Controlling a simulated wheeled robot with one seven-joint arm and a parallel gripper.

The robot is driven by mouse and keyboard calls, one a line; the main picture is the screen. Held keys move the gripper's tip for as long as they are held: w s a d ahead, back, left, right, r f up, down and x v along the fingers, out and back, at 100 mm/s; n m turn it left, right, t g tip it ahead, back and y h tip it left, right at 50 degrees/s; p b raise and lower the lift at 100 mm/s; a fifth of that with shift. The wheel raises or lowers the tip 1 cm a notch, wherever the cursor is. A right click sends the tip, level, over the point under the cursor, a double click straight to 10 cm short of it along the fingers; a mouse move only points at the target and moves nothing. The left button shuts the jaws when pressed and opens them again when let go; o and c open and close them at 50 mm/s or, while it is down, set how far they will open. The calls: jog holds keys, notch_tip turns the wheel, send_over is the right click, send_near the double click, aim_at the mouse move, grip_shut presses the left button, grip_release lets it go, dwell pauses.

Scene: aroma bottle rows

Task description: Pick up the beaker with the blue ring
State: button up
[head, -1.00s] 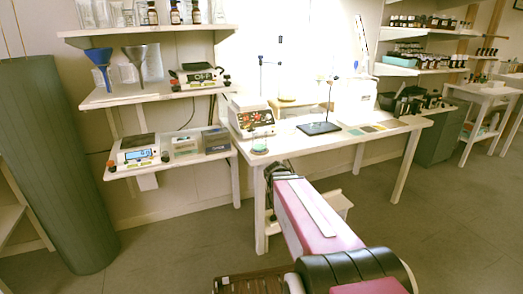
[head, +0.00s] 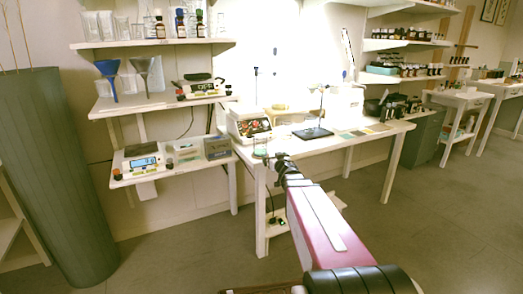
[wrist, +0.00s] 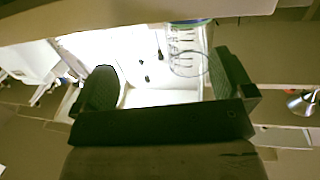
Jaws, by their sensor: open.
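A small clear glass beaker (head: 260,147) stands at the front left corner of the white table (head: 330,139), beside the hot plate. A blue tint on it is faint in the head view. In the wrist view a clear glass beaker (wrist: 188,45) shows a blue-green band at one end, toward the top of the picture, and a round rim outline. My gripper (wrist: 163,62) is open and empty. The beaker appears nearer the right finger; whether it is between the fingers or beyond them I cannot tell. In the head view my gripper (head: 281,160) is just right of the beaker, at table height.
A white hot plate (head: 250,126) with a red display stands behind the beaker. A stand with a dark base (head: 313,133) is farther right on the table. A shelf with scales (head: 143,163) is at the left. The floor right of my arm is clear.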

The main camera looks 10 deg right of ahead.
aim_at(264, 149)
jog(key=w+a+y, duration=0.1)
jog(key=w+a+r+n+y, duration=0.1)
jog(key=w, duration=0.1)
jog(key=w+a, duration=0.1)
jog(key=shift+w+a+r+n+y, duration=0.1)
jog(key=shift+w+r+n+y, duration=0.2)
jog(key=shift+n+y, duration=0.1)
jog(key=shift+a+x, duration=0.15)
jog(key=shift+x, duration=1.3)
jog(key=shift+a+x, duration=0.1)
jog(key=shift+x, duration=1.35)
jog(key=shift+s+r, duration=0.1)
jog(key=shift+r, duration=0.05)
jog(key=shift+c, duration=0.4)
jog(key=c, duration=1)
